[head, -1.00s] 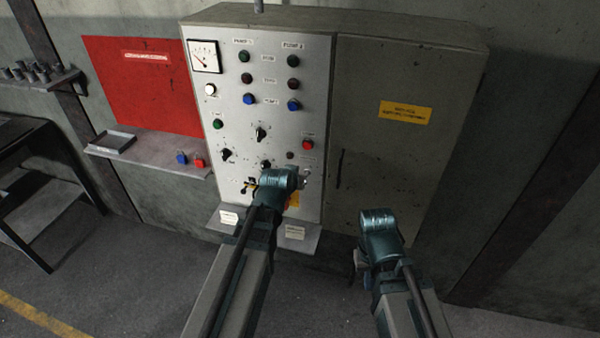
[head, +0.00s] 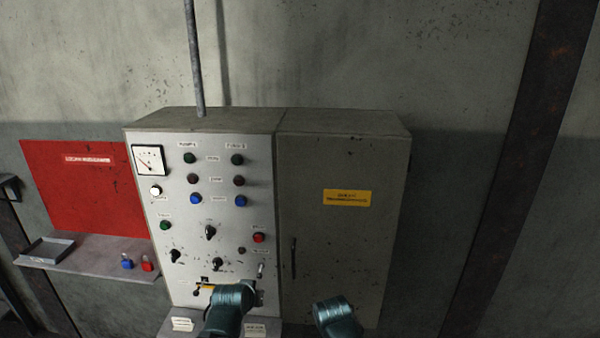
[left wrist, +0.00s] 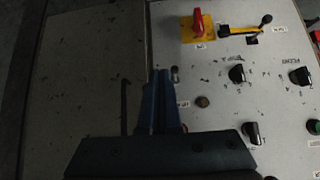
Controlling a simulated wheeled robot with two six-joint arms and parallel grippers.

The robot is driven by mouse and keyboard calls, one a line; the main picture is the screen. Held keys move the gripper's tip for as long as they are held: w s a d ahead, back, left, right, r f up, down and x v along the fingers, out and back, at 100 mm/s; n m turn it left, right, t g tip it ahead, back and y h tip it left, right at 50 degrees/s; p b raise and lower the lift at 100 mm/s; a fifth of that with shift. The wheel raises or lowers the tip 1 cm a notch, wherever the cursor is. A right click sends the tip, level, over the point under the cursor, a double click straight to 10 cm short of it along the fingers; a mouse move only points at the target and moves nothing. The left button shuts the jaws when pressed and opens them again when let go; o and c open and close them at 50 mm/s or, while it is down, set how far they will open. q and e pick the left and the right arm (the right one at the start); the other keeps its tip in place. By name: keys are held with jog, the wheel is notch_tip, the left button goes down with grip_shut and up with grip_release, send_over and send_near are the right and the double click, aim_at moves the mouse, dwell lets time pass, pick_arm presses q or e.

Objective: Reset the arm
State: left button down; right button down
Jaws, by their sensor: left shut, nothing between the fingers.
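My left gripper (left wrist: 162,75) is shut and empty, its two blue fingers together in the left wrist view. The fingertips lie over the edge of the control panel (left wrist: 217,80), near a small toggle switch (left wrist: 174,72). I cannot tell whether they touch the panel. In the head view the teal end of my left arm stands before the lower part of the panel (head: 220,130) and hides the fingers. The teal end of my right arm shows lower right, before the grey cabinet door. Its fingers cannot be made out.
The grey cabinet door (head: 340,240) has a yellow label and a dark handle. In the left wrist view, a red rotary switch (left wrist: 198,25) and a black-knobbed lever (left wrist: 240,30) stand out from the panel. A shelf (head: 90,252) holds a tray and blue and red padlocks.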

pick_arm(q)
jog(key=s+d+f+m+g+y+b, duration=0.1)
jog(key=s+d+f+g+b, duration=0.2)
jog(key=s+f, duration=0.4)
jog(key=s+d+f+m+g+y+b, duration=0.1)
jog(key=s+d+f+g+b, duration=0.3)
jog(key=s, duration=0.7)
notch_tip(320, 180, down, 4)
jog(key=d+g, duration=0.2)
jog(key=d, duration=0.1)
jog(key=shift+m+b, duration=0.3)
jog(key=shift+m, duration=0.1)
